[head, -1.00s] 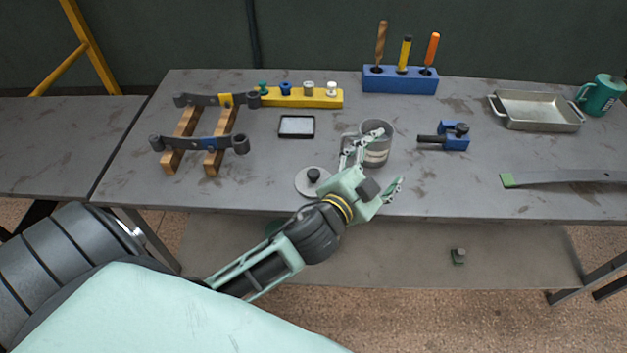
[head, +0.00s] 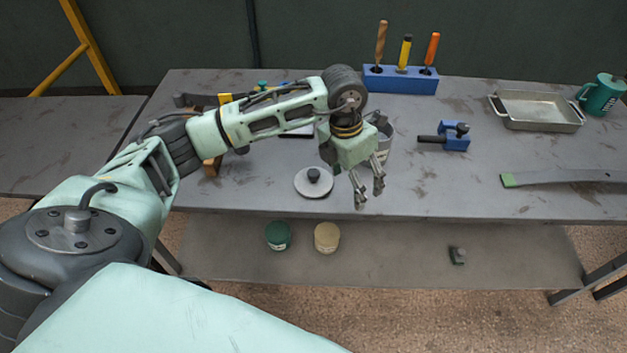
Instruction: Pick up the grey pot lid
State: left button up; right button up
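The grey pot lid (head: 313,190) lies flat near the front edge of the table, with its black knob up. My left gripper (head: 369,195) points down to the right of the lid, clear of it. Its two fingers are apart with nothing between them. A grey metal pot (head: 386,146) stands behind the gripper and is partly hidden by it. My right gripper is not in view.
My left arm hides much of the wooden rack and the yellow peg block. A blue tool holder (head: 400,79), a blue clamp (head: 456,138), a metal tray (head: 538,111), a green mug (head: 601,95) and a green-ended bar (head: 560,178) are on the table (head: 440,195). Two tins are on the lower shelf.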

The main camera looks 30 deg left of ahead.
aim_at(317, 175)
pick_arm(q)
jog(key=a+y, duration=0.1)
jog(key=a, duration=0.1)
jog(key=a+r+y, duration=0.1)
jog(key=a, duration=0.2)
jog(key=a+n+y, duration=0.1)
jog(key=a, duration=0.2)
jog(key=shift+w+r, duration=0.15)
jog(key=shift+r, duration=0.15)
jog(key=f+p, duration=0.1)
jog(key=f, duration=0.2)
jog(key=a+f+p, duration=0.1)
jog(key=f, duration=0.2)
jog(key=shift+a+f, duration=0.1)
jog(key=shift+a, duration=0.05)
jog(key=shift+f, duration=0.6)
jog(key=shift+c, duration=0.6)
jog(key=c, duration=1.2)
jog(key=shift+r, duration=0.1)
